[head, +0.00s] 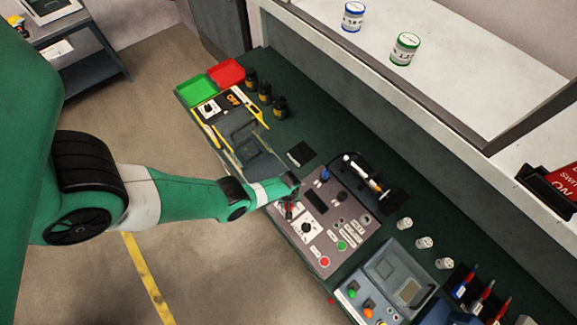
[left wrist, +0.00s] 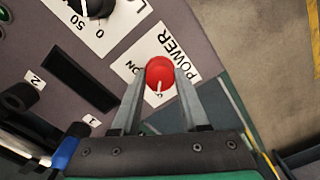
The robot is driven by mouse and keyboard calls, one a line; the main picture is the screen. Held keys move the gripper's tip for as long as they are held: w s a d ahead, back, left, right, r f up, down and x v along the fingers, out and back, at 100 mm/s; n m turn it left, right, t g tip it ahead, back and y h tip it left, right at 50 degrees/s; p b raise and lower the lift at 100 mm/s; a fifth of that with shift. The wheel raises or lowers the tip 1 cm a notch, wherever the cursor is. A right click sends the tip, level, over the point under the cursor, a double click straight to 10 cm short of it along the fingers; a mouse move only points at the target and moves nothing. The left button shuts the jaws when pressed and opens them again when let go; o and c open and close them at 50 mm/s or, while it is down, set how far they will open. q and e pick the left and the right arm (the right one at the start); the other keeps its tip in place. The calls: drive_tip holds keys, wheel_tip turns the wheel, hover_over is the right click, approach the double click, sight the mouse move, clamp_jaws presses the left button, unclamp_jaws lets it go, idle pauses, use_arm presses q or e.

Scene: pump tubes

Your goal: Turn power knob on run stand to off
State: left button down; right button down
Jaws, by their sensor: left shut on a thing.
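The run stand (head: 318,240) is a grey control panel on the green bench in the head view. Its red power knob (left wrist: 160,72) sits on a white label plate marked POWER (left wrist: 172,47) in the left wrist view. My left gripper (left wrist: 161,84) is shut on the knob, one finger on each side. The knob's white pointer line faces the bottom of that view, toward the gripper. The ON mark is to the knob's left; the lettering below is partly hidden by the fingers. In the head view my left gripper (head: 289,205) covers most of the knob. My right gripper is not in view.
On the panel are a dark display (head: 316,201), a green button (head: 342,245) and a red button (head: 324,261). A black dial (left wrist: 97,6) lies near the power plate. A second control box (head: 386,283) stands to the right. Several white fittings (head: 404,223) stand behind it.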

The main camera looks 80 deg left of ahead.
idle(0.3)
use_arm(q)
drive_tip(key=shift+c, duration=2.1)
unclamp_jaws()
